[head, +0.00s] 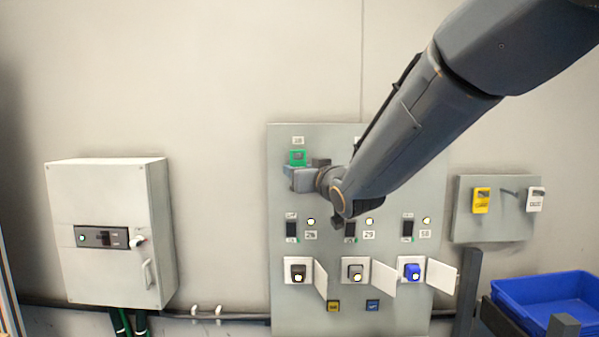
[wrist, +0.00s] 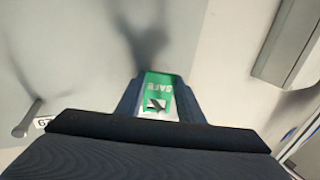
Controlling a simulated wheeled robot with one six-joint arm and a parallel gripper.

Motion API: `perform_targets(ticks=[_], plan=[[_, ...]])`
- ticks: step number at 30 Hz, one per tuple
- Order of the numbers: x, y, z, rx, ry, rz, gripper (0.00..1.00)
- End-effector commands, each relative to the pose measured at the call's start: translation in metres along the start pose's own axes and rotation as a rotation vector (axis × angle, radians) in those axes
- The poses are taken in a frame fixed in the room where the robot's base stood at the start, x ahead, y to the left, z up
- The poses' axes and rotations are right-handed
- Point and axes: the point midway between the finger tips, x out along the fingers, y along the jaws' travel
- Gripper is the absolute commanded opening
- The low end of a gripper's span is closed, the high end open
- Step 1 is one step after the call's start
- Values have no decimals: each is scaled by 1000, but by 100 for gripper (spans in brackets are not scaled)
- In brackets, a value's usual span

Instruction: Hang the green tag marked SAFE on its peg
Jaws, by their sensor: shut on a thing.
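In the head view the green tag (head: 297,157) is at the upper left of the grey panel (head: 340,140), just below a small white label (head: 298,140). My gripper (head: 299,172) is shut on the tag's lower part. A peg (wrist: 28,120) sticks out at the left of the wrist view, beside a small numbered label. Whether the tag touches any peg cannot be told.
A yellow tag (head: 481,200) and a white tag (head: 535,199) hang on a side board (head: 465,225) at right. Open flaps (head: 441,276) stick out from the panel's lower sockets. A grey cabinet (head: 107,190) stands left; a blue bin (head: 545,300) is lower right.

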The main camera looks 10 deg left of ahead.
Motion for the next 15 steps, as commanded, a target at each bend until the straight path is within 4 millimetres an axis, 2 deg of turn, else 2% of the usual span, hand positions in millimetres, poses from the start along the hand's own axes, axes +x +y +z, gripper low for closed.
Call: perform_targets(ticks=[1, 2, 5, 15], plan=[[0, 0, 0, 0, 0, 0, 11], [0, 0, 0, 0, 0, 0, 37], [0, 0, 0, 0, 0, 0, 54], [0, 5, -1, 1, 1, 7, 56]])
